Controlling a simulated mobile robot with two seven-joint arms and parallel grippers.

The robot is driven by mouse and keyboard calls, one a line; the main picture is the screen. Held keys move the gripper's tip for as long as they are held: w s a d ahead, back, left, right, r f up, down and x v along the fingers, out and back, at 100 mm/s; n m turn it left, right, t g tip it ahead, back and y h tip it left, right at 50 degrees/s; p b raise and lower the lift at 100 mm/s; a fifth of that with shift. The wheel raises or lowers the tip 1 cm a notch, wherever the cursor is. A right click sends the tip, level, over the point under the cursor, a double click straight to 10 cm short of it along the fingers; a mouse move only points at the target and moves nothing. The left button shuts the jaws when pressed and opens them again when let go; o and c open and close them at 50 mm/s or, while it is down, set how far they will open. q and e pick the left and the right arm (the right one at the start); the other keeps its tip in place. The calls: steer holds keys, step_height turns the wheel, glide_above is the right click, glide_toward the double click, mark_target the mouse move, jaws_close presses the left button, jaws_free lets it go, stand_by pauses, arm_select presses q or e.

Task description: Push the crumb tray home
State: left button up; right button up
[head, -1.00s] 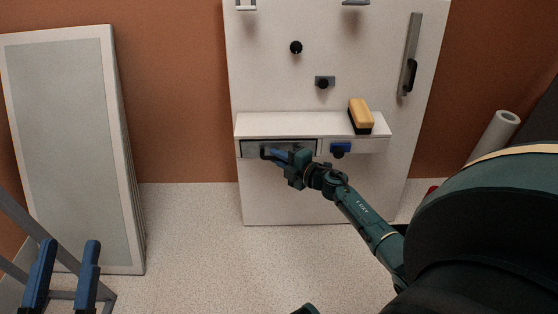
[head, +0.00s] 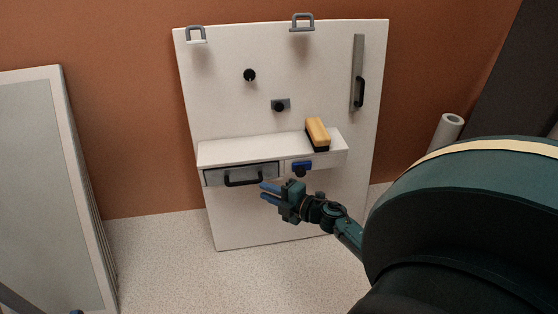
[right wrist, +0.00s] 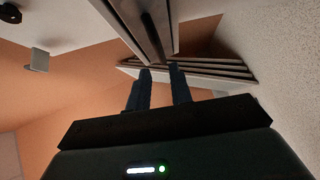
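The crumb tray (head: 218,178) shows in the head view as a grey drawer front with a black handle (head: 243,181), in the left slot under the white shelf. Its front looks about level with the shelf front, but I cannot tell whether it is fully flush. My right gripper (head: 264,191) is open and empty, just right of and below the handle, apparently clear of it. The right wrist view shows its two blue fingers (right wrist: 160,75) apart, with nothing between them. Only a blue tip of my left gripper (head: 77,312) shows at the bottom edge.
A yellow and black brush (head: 317,133) lies on the shelf (head: 260,147). The white panel (head: 215,95) carries knobs and a long bar handle (head: 358,75). Framed panels (head: 60,180) lean at left.

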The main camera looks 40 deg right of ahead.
steer(key=shift+v, duration=1.9)
